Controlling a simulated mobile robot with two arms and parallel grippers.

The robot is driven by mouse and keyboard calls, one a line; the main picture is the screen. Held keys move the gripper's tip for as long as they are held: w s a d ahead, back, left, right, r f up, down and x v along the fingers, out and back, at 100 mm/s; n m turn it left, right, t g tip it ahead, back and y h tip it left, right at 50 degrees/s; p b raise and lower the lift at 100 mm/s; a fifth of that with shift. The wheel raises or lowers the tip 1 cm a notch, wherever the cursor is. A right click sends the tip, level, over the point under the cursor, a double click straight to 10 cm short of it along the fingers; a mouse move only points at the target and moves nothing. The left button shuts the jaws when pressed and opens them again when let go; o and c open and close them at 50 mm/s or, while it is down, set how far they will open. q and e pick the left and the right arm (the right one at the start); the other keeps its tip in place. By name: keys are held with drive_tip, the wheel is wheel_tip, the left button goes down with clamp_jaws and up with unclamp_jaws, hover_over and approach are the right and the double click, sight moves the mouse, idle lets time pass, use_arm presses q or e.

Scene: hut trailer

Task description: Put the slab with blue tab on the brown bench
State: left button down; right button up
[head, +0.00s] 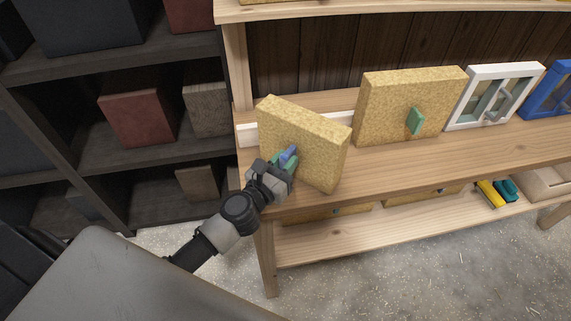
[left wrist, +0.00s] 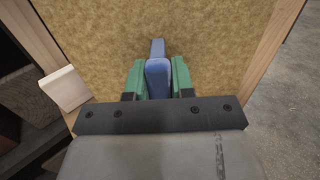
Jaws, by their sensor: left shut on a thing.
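The slab with blue tab (head: 311,138) is a thick yellow, speckled board, tilted over the left end of the brown bench (head: 381,174). Its face fills much of the left wrist view (left wrist: 210,50). My left gripper (head: 286,159) is shut on the blue tab (left wrist: 158,75), with its green fingers on either side of it. I cannot tell whether the slab's lower edge touches the bench top. A similar slab with a green tab (head: 405,108) stands upright on the bench to the right. My right gripper is not in view.
A white-framed window piece (head: 492,96) and a blue-framed one (head: 551,93) stand farther right on the bench. A lower shelf (head: 305,241) holds more slabs and small yellow and teal items. A dark shelf unit (head: 75,163) with red and brown blocks stands at the left.

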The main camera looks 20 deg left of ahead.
use_arm(q)
drive_tip(key=shift+f, duration=0.15)
drive_tip(key=c, duration=1)
unclamp_jaws()
drive_tip(key=shift+o, duration=0.2)
